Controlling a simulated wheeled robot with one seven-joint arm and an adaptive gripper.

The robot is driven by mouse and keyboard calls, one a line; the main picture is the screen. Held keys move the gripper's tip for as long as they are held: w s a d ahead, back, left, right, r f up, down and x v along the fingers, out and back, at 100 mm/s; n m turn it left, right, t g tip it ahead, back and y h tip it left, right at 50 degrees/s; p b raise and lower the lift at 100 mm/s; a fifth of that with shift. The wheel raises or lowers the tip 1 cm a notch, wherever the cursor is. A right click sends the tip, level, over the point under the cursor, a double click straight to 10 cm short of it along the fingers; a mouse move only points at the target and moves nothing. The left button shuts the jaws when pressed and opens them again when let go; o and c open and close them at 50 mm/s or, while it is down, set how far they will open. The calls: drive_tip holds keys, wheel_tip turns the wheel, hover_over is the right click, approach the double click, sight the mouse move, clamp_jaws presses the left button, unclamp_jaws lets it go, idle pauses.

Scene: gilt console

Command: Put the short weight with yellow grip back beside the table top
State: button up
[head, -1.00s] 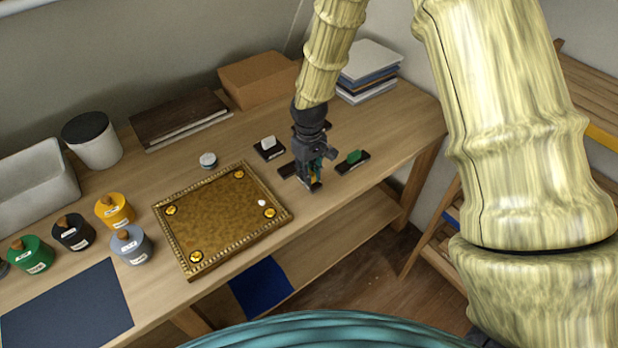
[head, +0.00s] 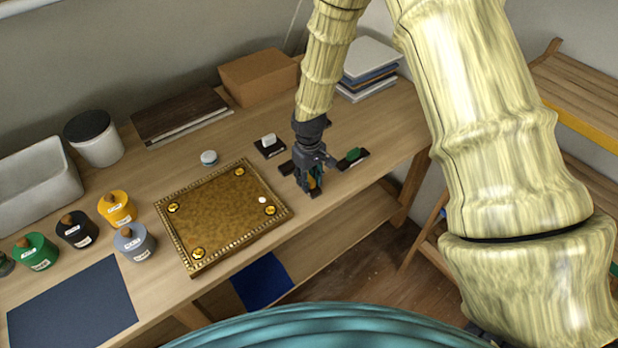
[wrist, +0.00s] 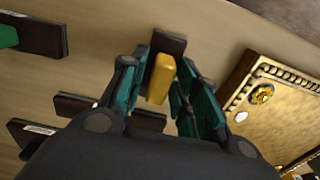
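The short weight with the yellow grip (wrist: 160,78) has a dark flat base (wrist: 170,42). It is on the wooden bench to the right of the gilt table top (head: 222,222), apart from it. My gripper (wrist: 162,85) is low over the weight, with one finger on each side of the yellow grip. The fingers look spread, with narrow gaps to the grip. In the head view my gripper (head: 311,184) hides most of the weight. The table top's patterned rim also shows in the wrist view (wrist: 245,92).
A green-grip weight (head: 354,154) and a white-grip weight (head: 268,141) stand close to my gripper. A round white-topped piece (head: 209,157) is behind the table top. Coloured pots (head: 117,208) and a dark mat (head: 72,305) are left. The bench's front edge is close.

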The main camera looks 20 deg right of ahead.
sight(309, 177)
drive_tip(key=shift+r, duration=0.25)
wheel_tip(309, 177, up, 12)
drive_tip(key=b, duration=0.4)
idle(0.6)
